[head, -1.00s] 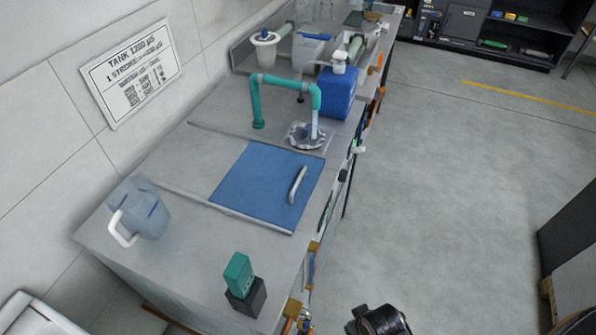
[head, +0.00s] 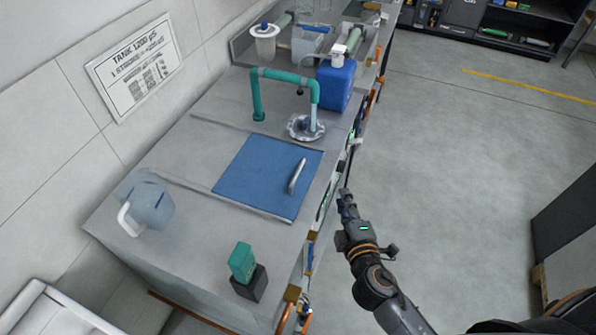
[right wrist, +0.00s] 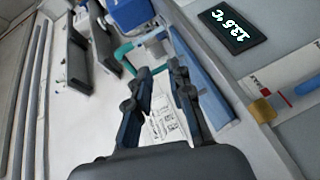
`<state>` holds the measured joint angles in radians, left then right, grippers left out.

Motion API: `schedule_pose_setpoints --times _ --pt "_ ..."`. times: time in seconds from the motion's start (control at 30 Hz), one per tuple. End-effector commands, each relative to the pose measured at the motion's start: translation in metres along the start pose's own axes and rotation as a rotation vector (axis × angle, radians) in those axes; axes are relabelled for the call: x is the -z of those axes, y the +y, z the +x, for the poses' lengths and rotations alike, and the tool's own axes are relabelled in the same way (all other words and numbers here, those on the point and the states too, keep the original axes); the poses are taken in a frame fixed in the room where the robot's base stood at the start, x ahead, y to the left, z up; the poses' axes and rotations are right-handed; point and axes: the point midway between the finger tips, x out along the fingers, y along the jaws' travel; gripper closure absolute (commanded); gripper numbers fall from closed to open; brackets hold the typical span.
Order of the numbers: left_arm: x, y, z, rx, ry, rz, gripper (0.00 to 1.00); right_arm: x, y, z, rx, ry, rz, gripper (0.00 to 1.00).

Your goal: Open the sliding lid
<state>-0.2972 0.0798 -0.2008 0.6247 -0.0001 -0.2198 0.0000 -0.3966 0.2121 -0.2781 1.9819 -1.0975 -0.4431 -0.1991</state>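The sliding lid (head: 255,182) is a flat blue panel lying in the grey counter top, between two thin rails. Its pale bar handle (head: 297,176) stands near its right edge. My right gripper (head: 346,193) is off the counter's right side, apart from the handle. In the right wrist view, the two fingers of my right gripper (right wrist: 158,70) are spread with nothing between them. A blue strip beside the right finger there looks like part of the lid, but I cannot be sure. My left gripper is not in view.
A teal pipe (head: 256,98) arches over a drain behind the lid, near a blue jug (head: 336,84). A clear pitcher (head: 150,205) and a green block on a dark stand (head: 242,262) are on the near counter. Open floor (head: 440,170) lies to the right.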

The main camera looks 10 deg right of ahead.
Motion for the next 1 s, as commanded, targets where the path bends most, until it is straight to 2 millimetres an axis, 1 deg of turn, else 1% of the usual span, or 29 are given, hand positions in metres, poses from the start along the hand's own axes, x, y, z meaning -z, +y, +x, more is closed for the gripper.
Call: schedule_pose_setpoints --times 0.03,0.13,0.23,0.37,0.47,0.63,0.8,1.0 --pt "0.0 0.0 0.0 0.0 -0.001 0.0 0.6 0.014 -0.005 0.004 -0.019 0.069 -0.093 0.79" --pt "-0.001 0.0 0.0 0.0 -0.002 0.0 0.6 0.037 -0.014 0.005 -0.045 0.177 -0.232 0.79" --pt "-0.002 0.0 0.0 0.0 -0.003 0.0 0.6 0.05 -0.021 0.005 -0.055 0.239 -0.308 0.79" --pt "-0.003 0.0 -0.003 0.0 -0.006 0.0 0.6 0.057 -0.023 0.012 -0.06 0.264 -0.338 0.79" --pt "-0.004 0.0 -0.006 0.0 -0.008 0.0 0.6 0.06 -0.021 0.025 -0.061 0.263 -0.338 0.79" --pt "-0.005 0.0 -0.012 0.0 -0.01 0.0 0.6 0.07 -0.02 0.059 -0.061 0.261 -0.336 0.79" --pt "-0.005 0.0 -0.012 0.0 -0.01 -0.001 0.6 0.079 -0.022 0.095 -0.06 0.261 -0.334 0.79" --pt "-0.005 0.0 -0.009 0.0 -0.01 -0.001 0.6 0.087 -0.022 0.125 -0.06 0.26 -0.334 0.79"
